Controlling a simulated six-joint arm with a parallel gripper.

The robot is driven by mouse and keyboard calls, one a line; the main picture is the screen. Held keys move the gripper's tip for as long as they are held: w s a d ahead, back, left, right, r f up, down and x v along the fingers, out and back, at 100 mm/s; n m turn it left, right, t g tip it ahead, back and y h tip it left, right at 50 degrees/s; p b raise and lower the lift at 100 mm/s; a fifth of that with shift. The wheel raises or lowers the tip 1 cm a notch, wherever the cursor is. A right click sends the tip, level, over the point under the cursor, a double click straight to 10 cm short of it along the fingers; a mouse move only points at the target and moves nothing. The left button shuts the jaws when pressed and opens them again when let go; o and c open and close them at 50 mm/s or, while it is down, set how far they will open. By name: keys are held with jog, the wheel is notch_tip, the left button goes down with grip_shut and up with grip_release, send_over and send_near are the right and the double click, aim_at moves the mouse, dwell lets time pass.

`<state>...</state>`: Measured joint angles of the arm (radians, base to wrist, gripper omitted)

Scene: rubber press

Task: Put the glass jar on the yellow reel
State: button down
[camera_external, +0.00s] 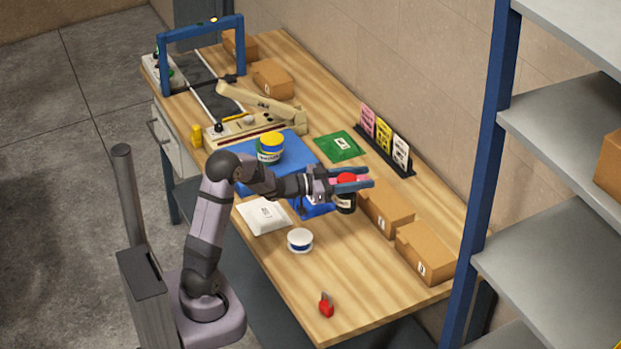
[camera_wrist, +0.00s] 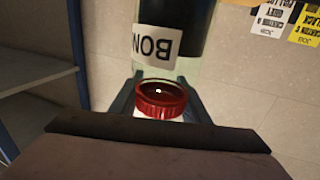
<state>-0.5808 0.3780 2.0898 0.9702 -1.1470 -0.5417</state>
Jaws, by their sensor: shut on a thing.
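The glass jar (camera_external: 345,203) has a red lid, dark contents and a white label. My gripper (camera_external: 352,181) is shut on it near the lid, with the blue fingers to either side. Whether the jar's base touches the table is unclear. The yellow reel (camera_external: 271,141) appears as a yellow-topped round thing on the blue mat, left of my gripper, above a white-labelled part; how the two join is unclear.
Two cardboard boxes (camera_external: 386,208) (camera_external: 426,250) stand close right of the jar. A white packet (camera_external: 264,215) and a white-and-blue round item (camera_external: 300,240) lie in front.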

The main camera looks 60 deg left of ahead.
jog(key=s+a+r+n+y+p, duration=0.2)
jog(key=a+y, duration=0.1)
jog(key=a, duration=0.7)
jog(key=s+a+r+n+y+p, duration=0.2)
jog(key=a+r+y+p, duration=0.1)
jog(key=a, duration=0.8)
jog(key=s+a+r+n+y+p, duration=0.1)
jog(key=s+a+r+y+p, duration=0.15)
jog(key=a, duration=0.75)
jog(key=a+r+n+y, duration=0.3)
jog(key=a+r+y, duration=0.1)
jog(key=a+r, duration=0.4)
notch_tip(320, 180, down, 11)
jog(key=a+p, duration=0.1)
jog(key=p, duration=0.1)
jog(key=shift+f+g, duration=0.15)
jog(key=shift+g, duration=0.25)
jog(key=shift+h, duration=0.25)
jog(key=shift+f, duration=0.2)
jog(key=c, duration=1)
grip_release()
jog(key=shift+f, duration=0.1)
jog(key=shift+r, duration=0.2)
